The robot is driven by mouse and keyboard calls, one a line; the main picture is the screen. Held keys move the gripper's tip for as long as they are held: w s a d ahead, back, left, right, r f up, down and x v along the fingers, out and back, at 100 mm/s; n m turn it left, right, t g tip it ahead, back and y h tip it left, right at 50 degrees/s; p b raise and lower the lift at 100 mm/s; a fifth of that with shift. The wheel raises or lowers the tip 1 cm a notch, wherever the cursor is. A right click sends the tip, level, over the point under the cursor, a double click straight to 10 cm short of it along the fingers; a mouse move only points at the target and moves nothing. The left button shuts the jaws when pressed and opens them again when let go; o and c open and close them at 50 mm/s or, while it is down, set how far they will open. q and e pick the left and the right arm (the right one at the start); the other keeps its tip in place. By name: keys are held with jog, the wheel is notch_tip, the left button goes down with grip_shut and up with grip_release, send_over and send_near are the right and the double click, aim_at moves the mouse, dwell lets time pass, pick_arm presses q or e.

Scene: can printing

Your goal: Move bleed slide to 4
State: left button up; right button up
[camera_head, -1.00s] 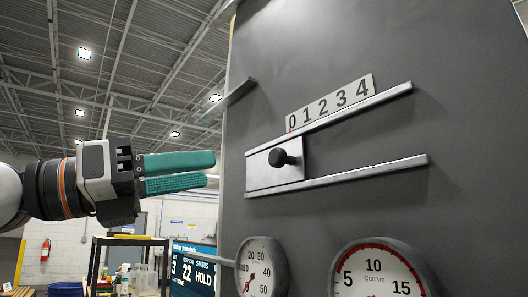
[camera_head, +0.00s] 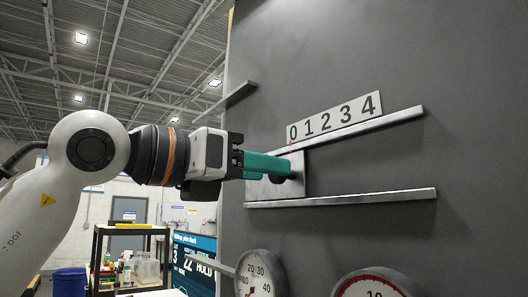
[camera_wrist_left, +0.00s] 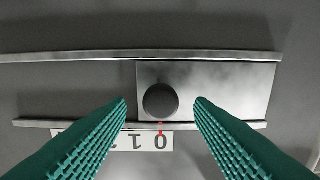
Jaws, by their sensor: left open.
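The bleed slide is a metal plate (camera_head: 292,183) with a round black knob, between two rails on a dark grey panel. It stands at the left end of the rails, its red mark at 0 on the number strip (camera_head: 335,117). My left gripper (camera_head: 285,167) reaches in from the left, its green fingers at the knob and hiding most of it. In the left wrist view the knob (camera_wrist_left: 160,100) lies between the two open fingertips, with gaps on both sides. The red mark and the 0 show there too. My right gripper is not in view.
The upper rail (camera_head: 365,127) and lower rail (camera_head: 345,198) run to the right past the slide, and the track between them is clear. Two round gauges (camera_head: 258,275) stick out below. A small ledge (camera_head: 235,97) juts from the panel's left edge.

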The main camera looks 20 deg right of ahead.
pick_arm(q)
jog(key=shift+w+d, duration=0.3)
jog(key=shift+d, duration=0.2)
